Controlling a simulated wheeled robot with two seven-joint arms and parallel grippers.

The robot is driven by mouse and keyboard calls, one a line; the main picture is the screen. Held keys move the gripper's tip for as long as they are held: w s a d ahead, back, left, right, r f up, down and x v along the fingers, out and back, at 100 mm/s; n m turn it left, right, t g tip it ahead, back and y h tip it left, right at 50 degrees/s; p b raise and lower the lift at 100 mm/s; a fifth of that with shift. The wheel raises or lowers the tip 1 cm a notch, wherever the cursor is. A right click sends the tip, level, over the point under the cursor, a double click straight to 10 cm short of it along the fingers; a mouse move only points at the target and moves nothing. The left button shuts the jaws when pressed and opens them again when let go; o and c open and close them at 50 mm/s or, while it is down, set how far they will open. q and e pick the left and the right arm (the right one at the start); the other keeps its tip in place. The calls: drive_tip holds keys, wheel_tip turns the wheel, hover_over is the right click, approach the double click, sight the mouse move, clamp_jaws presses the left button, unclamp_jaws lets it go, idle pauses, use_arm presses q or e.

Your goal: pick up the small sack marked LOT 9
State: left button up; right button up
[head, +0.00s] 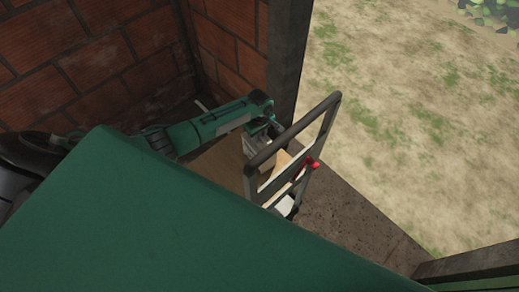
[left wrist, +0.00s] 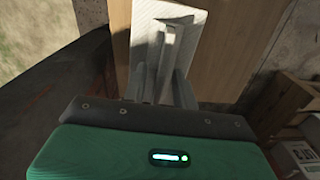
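My left gripper (head: 264,130) reaches in from the left in the head view, behind the grey tubular frame. In the left wrist view its grey fingers (left wrist: 162,88) point at a pale, ribbed, upright thing (left wrist: 146,42), perhaps the small sack. The fingers overlap its lower part. I cannot tell whether they touch it or are closed on it. No LOT 9 marking is readable in either view. My right gripper is in neither view.
A grey tubular frame with red parts (head: 313,163) stands close beside the left gripper. Brick walls (head: 95,60) rise behind the arm. A tan board (left wrist: 230,50) stands behind the pale thing. Wooden crates (left wrist: 291,100) are at the right. Open ground lies beyond the post.

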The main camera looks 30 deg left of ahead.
use_arm(q)
clamp_jaws()
drive_tip(key=shift+s, duration=0.1)
drive_tip(key=shift+s+f, duration=0.1)
idle(0.5)
idle(0.5)
